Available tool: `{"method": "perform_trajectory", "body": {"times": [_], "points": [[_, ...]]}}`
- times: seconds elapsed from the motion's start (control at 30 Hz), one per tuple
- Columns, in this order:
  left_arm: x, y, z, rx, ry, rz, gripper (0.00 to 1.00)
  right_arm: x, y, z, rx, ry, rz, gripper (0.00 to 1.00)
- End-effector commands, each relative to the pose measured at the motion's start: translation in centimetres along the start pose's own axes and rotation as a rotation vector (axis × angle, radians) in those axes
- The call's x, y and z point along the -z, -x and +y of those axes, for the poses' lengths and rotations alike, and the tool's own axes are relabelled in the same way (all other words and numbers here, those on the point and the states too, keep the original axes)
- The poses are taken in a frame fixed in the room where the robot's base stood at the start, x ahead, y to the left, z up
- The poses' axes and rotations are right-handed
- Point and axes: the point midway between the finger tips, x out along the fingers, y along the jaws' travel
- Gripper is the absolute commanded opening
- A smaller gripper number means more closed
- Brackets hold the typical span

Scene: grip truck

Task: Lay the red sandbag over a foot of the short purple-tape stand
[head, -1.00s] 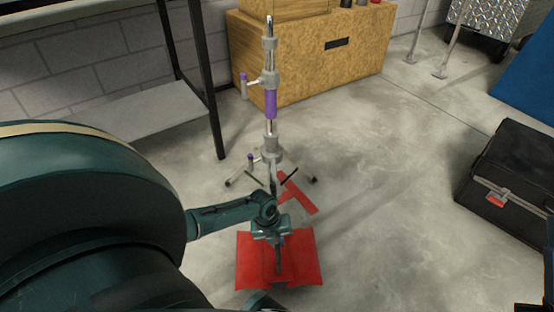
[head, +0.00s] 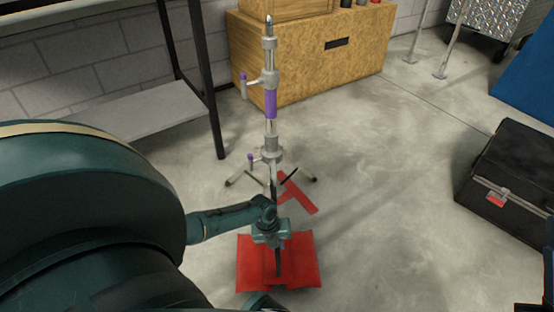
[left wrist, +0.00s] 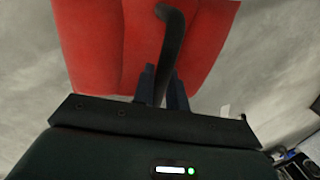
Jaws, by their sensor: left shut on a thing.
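The red sandbag (head: 303,262) has two red halves and a black strap handle (left wrist: 169,30). It is in front of the purple-tape stand, nearer to me. My left gripper (head: 279,262) is shut on the handle; in the left wrist view its fingers (left wrist: 164,88) pinch the strap. I cannot tell whether the bag touches the floor. The short stand with purple tape (head: 271,104) stands upright just beyond the gripper. A stand foot (head: 308,178) shows at its right and another (head: 235,180) at its left; my arm hides part of the base. My right gripper is not in view.
A red tape mark (head: 299,196) lies on the floor beside the stand. A wooden box (head: 310,60) is behind, and a grey shelf (head: 150,110) with a black post is at the left. A black case (head: 510,170) stands at the right. The floor between stand and case is clear.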

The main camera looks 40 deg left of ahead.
Motion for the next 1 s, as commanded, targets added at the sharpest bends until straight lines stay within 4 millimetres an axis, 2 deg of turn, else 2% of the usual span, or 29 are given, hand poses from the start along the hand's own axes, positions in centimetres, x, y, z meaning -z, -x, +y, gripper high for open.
{"method": "perform_trajectory", "body": {"times": [0.03, 0.53, 0.57, 0.6, 0.87, 1.0], "points": [[-0.4, 0.3, -0.5, 0.011, 0.0, -0.007, 0.0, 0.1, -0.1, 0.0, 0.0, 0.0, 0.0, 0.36], [-0.5, -0.7, -0.3, 0.011, -0.001, -0.009, 0.0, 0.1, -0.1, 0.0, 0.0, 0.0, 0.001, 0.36], [-0.5, -0.7, -0.3, 0.011, -0.001, -0.01, 0.16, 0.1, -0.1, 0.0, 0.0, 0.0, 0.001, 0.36], [-0.5, -0.7, -0.3, 0.01, -0.001, -0.009, 0.19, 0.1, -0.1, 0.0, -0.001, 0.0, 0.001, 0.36], [-0.2, -0.9, 0.0, 0.005, 0.0, -0.004, 0.4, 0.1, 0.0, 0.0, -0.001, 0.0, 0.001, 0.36], [-0.1, -1.0, 0.1, 0.003, 0.0, -0.002, 0.4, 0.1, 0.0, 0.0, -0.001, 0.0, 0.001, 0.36]]}}
